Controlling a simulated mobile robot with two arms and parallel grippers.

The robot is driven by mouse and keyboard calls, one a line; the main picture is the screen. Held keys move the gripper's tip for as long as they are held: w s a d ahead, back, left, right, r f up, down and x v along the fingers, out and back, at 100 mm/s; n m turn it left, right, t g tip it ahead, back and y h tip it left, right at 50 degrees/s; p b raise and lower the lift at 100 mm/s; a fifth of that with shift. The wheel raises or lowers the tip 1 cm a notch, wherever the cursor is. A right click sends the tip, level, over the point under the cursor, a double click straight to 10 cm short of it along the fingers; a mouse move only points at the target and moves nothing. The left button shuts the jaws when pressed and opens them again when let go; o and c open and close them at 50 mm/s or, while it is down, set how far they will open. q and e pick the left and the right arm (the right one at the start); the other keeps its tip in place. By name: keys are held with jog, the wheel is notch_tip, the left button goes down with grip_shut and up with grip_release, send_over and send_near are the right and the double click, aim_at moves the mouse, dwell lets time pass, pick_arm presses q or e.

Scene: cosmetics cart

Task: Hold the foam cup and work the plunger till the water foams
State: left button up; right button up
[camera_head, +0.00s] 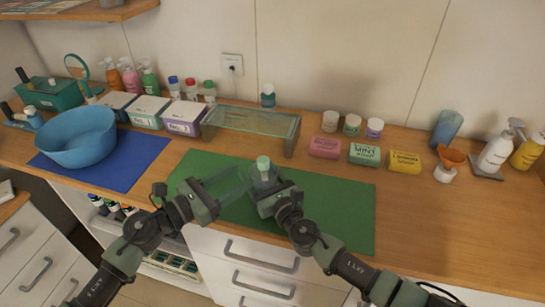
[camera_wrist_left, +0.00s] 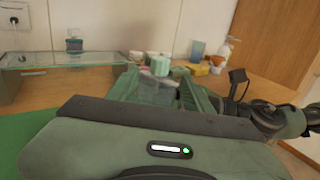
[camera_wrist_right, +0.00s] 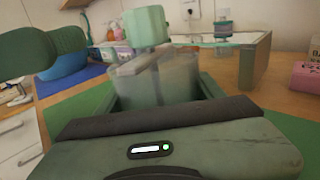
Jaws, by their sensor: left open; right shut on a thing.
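The foam cup (camera_head: 264,177) is a clear cup on the green mat (camera_head: 335,210), with a mint-green plunger knob (camera_head: 263,162) on top. My right gripper (camera_head: 262,190) is shut on the cup from the front right. The right wrist view shows the clear cup wall (camera_wrist_right: 160,85) between its fingers and the knob (camera_wrist_right: 145,25) above. My left gripper (camera_head: 228,182) is open, to the left of the cup, with its fingers pointing towards it. In the left wrist view the cup (camera_wrist_left: 157,90) and knob (camera_wrist_left: 160,65) show beyond the body, between the open fingers. Any water inside is too unclear to tell.
A glass shelf stand (camera_head: 252,121) is behind the mat. Pink, green (camera_head: 364,154) and yellow soap boxes are at the right, with small jars behind. A blue bowl (camera_head: 76,137) stands on a blue mat at the left. The mat's right part is clear.

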aim_at(263, 163)
pick_arm(q)
jog(key=x, duration=1.1)
jog(key=shift+w+d, duration=0.3)
jog(key=shift+f, duration=0.15)
grip_shut()
jog(key=shift+a, duration=0.1)
dwell(0.7)
